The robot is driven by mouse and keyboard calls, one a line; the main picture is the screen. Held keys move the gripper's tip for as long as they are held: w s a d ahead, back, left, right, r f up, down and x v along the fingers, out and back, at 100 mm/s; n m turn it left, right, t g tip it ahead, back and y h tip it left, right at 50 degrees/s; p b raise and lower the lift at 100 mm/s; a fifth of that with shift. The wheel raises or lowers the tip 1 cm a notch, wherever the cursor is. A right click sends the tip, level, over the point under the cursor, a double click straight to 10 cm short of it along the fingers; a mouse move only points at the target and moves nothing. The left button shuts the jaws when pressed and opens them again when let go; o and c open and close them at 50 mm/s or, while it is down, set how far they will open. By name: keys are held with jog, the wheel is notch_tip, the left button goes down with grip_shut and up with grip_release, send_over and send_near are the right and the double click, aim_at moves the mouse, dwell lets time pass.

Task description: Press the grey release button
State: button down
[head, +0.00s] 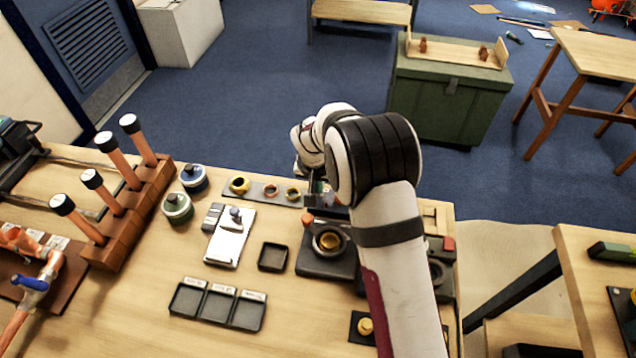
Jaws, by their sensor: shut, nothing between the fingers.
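My gripper (313,198) is partly hidden behind my arm's wrist. It points down over the far part of the bench, just behind a black block with a brass-lined round seat (330,241). It looks shut and empty, and I cannot tell whether it touches anything. An orange cap (307,220) stands at that block's far left corner. I cannot make out a grey release button with certainty. A white plate (228,243) left of the block carries a dark grey knob (235,213) and a grey piece (212,216). My arm hides part of the bench to the right.
A strip with several rings (265,190) lies behind the plate. A small black tray (272,257) and three joined trays (217,305) lie in front. A red block (448,243) shows right of my arm.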

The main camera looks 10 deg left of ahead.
jog(key=shift+s+d+f, duration=0.1)
jog(key=shift+f, duration=1.1)
jog(key=r, duration=0.5)
jog(key=shift+w, duration=0.25)
jog(key=v, duration=1)
jog(key=shift+a, duration=0.2)
jog(key=shift+w, duration=0.1)
